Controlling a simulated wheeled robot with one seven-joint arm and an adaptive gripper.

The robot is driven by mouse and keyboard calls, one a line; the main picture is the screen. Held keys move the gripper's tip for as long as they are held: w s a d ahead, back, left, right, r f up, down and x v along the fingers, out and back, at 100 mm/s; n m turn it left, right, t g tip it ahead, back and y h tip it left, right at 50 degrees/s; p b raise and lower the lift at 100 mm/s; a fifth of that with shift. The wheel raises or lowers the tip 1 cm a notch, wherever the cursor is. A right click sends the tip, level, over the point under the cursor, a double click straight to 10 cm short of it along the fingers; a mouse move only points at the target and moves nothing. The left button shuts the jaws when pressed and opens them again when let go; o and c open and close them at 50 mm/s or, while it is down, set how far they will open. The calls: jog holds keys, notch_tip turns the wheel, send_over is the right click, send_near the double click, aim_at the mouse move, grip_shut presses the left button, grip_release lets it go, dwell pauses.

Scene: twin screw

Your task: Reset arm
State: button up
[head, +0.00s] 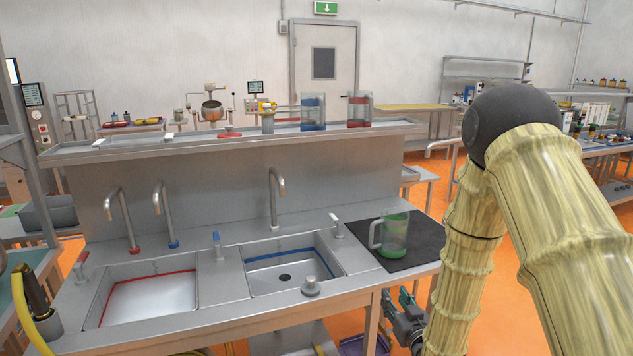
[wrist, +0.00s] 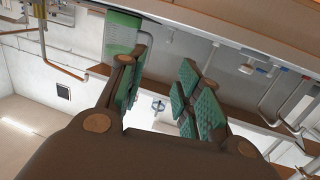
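My gripper (head: 398,300) hangs low in front of the counter's right end in the head view, below the level of the counter top. In the wrist view its two green-padded fingers (wrist: 160,88) stand apart with nothing between them. My arm's wood-patterned links fill the right side of the head view. A clear jug with a green base (head: 393,236) stands upright on a black mat (head: 425,250) at the counter's right end, apart from the gripper. A green-tinted container, seemingly this jug, shows beyond the left finger in the wrist view (wrist: 123,34).
The steel counter (head: 240,318) has a left basin with a red line (head: 150,295), a right basin with a blue line (head: 290,265) and several taps. A shelf behind holds a blue container (head: 312,112) and a red one (head: 360,108). Orange floor (head: 503,300) shows behind my arm.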

jog(key=s+d+f+m+g+h, duration=0.15)
jog(key=s+f+g, duration=0.75)
jog(key=s+f, duration=1.35)
jog(key=s+f+g, duration=0.3)
jog(key=s+f, duration=0.1)
jog(key=s, duration=0.8)
jog(key=s+f+g, duration=0.4)
jog(key=s+f, duration=0.1)
jog(key=s, duration=0.6)
jog(key=shift+s+d+f+h, duration=0.25)
jog(key=shift+s+f+h, duration=0.05)
jog(key=shift+s+h, duration=0.15)
jog(key=shift+m, duration=0.25)
